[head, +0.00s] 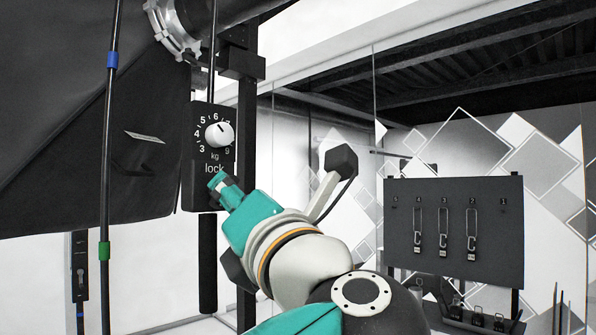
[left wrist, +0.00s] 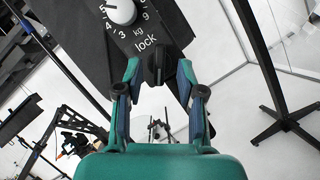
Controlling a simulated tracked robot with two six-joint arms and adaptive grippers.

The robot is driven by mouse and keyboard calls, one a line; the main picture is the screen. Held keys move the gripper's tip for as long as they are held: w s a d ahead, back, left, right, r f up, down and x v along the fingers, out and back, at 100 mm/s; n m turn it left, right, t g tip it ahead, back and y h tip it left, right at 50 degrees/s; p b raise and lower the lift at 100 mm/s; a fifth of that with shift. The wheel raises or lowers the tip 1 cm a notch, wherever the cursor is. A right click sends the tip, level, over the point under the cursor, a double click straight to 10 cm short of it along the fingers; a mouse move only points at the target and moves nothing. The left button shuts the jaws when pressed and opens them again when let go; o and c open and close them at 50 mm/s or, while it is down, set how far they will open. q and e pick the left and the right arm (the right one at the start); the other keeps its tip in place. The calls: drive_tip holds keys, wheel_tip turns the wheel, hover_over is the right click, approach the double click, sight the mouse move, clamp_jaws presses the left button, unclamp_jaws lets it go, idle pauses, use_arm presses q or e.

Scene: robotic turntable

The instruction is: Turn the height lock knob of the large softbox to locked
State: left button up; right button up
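The black control box (head: 188,190) of the large softbox (head: 70,150) has a white numbered kg dial (head: 219,134) above the word "lock". The box also shows in the left wrist view (left wrist: 75,25). There, a narrow black lock knob (left wrist: 157,66) below "lock" stands roughly upright in the picture. My left gripper (head: 222,186) is at the lower front of the box and hides the knob in the head view. In the left wrist view my left gripper (left wrist: 158,75) is open, its fingertips on either side of the knob with a visible gap at each side. My right gripper is not in view.
A thin black pole (head: 106,180) with blue and green bands stands left of the box. A dark upright post (head: 246,180) is close behind it. A dark board (head: 455,215) with hanging clips is at the right.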

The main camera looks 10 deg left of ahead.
use_arm(q)
drive_tip(key=shift+p+x, duration=0.55)
drive_tip(key=shift+x, duration=1.3)
